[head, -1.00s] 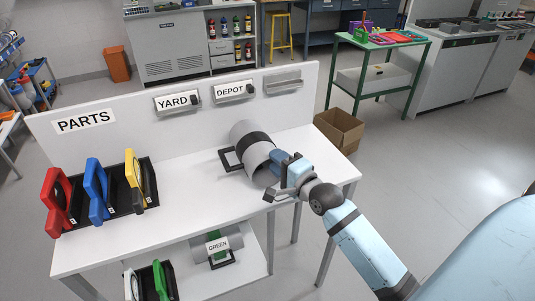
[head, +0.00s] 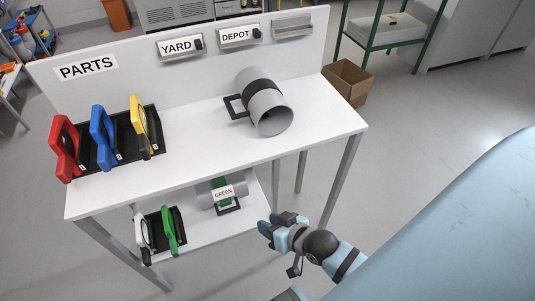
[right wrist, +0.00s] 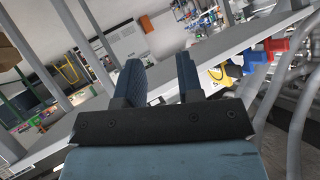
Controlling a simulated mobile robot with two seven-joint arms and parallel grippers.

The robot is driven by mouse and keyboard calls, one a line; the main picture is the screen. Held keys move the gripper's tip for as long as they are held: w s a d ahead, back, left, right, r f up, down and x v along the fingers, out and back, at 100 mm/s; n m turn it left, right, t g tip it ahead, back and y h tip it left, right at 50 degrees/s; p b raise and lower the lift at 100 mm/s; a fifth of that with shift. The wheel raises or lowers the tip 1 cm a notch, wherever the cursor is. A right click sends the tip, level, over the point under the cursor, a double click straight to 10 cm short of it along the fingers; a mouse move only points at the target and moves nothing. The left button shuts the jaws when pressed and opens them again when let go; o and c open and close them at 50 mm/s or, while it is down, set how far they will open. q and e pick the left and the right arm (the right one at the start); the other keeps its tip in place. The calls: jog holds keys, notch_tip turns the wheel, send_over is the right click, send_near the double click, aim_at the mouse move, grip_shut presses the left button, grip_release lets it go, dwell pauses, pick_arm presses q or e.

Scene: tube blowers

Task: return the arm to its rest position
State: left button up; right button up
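My right gripper (head: 268,223) is in front of the table's right part, clear of the tabletop. Its arm comes in from the lower right, bent and held low. In the right wrist view its two blue fingers (right wrist: 160,78) stand apart with nothing between them. A grey tube with a dark band (head: 272,114) and a black side handle lies on the white tabletop (head: 200,138), apart from the gripper. My left gripper is not in view.
Red (head: 65,150), blue (head: 103,135) and yellow (head: 140,125) parts stand in a black rack on the left. A lower shelf (head: 190,238) holds a green-labelled tube (head: 224,192) and a green part (head: 170,232). A cardboard box (head: 347,82) stands on the floor behind right.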

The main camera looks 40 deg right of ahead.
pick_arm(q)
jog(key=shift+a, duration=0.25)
pick_arm(e)
jog(key=s+a+f+n+g, duration=0.1)
jog(key=s+a+f+n, duration=0.2)
jog(key=shift+a, duration=0.15)
jog(key=shift+r, duration=0.15)
pick_arm(q)
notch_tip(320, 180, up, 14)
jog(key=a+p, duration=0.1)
jog(key=p, duration=1.6)
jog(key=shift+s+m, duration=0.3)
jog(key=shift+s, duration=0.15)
pick_arm(e)
notch_tip(320, 180, up, 14)
jog(key=d+n, duration=0.1)
jog(key=shift+s+d, duration=0.15)
jog(key=shift+s, duration=0.25)
